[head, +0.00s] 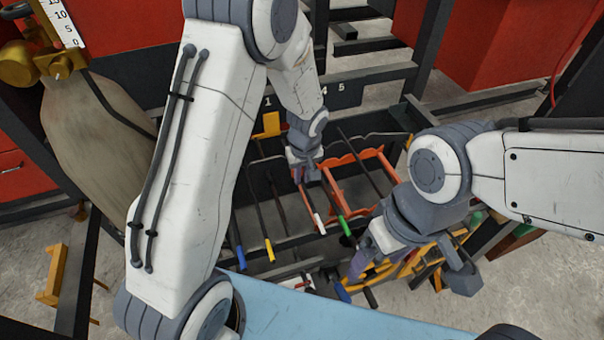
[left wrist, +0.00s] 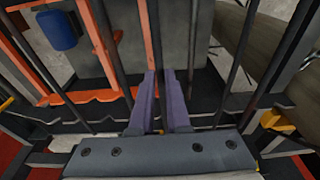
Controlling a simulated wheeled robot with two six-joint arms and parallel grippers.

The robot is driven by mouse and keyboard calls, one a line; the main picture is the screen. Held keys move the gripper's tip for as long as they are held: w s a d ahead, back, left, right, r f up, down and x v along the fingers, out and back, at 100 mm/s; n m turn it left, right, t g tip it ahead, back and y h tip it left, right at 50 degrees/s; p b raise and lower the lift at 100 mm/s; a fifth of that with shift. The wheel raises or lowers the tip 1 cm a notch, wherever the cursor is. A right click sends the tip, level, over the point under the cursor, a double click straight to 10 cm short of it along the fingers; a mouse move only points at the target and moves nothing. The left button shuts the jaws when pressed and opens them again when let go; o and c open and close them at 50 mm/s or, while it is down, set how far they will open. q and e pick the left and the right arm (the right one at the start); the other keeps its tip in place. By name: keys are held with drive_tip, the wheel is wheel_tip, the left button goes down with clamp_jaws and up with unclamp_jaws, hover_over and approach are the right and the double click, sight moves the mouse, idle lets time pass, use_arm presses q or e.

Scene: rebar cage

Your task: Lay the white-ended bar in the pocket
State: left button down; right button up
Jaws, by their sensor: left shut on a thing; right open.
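The white-ended bar (head: 318,219) is dark with a white tip pointing toward me in the head view. My left gripper (head: 306,176) is shut on its dark shaft. In the left wrist view the purple fingers (left wrist: 160,95) close on a dark bar running between them. An orange notched frame (head: 331,163) lies just right of the left gripper; it also shows in the left wrist view (left wrist: 105,45). I cannot tell which gap is the pocket, or whether the bar touches the frame. My right gripper (head: 373,268) is open at the lower right, apart from this bar.
Bars with blue (head: 241,257), yellow (head: 269,251) and green (head: 344,226) ends lie beside the white-ended one. A dark numbered rack rail (head: 345,92) stands behind. A light blue surface (head: 310,318) lies in front. My left arm covers much of the left side.

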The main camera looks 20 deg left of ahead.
sight(302, 182)
use_arm(q)
drive_tip(key=shift+f+b, duration=0.95)
drive_tip(key=shift+f, duration=0.7)
drive_tip(key=shift+f+b, duration=0.7)
drive_tip(key=shift+b, duration=0.1)
drive_tip(key=c, duration=0.8)
unclamp_jaws()
drive_tip(key=shift+r, duration=0.1)
drive_tip(key=r, duration=0.3)
drive_tip(key=s+r+b, duration=0.1)
drive_tip(key=r, duration=0.2)
drive_tip(key=d+r, duration=0.1)
drive_tip(key=r, duration=0.3)
drive_tip(key=shift+s+r+b, duration=0.1)
drive_tip(key=shift+s+b, duration=0.05)
drive_tip(key=shift+b, duration=0.25)
drive_tip(key=shift+s+a, duration=0.1)
